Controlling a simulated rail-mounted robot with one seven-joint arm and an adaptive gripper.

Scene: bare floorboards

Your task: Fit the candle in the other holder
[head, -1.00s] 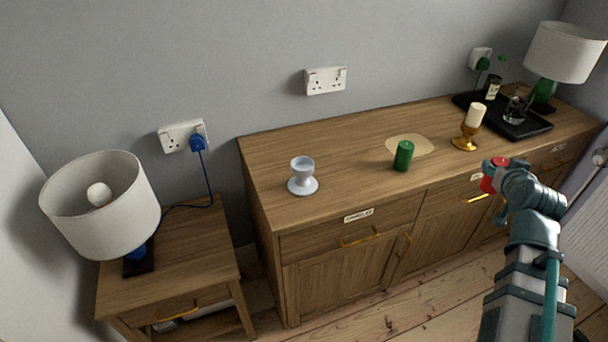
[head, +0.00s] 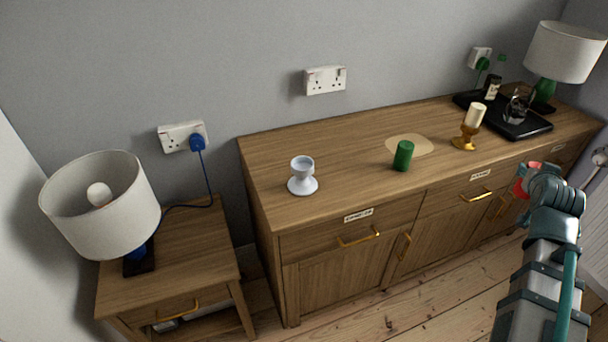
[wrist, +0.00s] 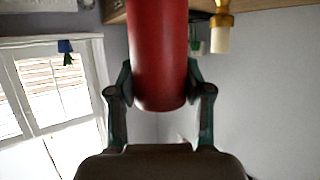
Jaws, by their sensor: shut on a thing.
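My gripper (wrist: 160,88) is shut on a red candle (wrist: 158,50), a thick cylinder that fills the space between the fingers in the wrist view. In the head view the red candle (head: 521,187) shows partly behind my wrist, at the front right of the sideboard. A pale grey-blue holder (head: 302,184) stands empty at the sideboard's left. A gold holder (head: 464,143) stands to the right with a cream candle (head: 476,115) upright in it. A green candle (head: 403,155) stands directly on the wood between the two holders.
The wooden sideboard (head: 350,140) has a pale oval mat (head: 425,146) behind the green candle. A black tray (head: 530,130) with a bottle and glassware, and a lamp (head: 563,52), are at its right end. A side table with a lamp (head: 100,205) stands left.

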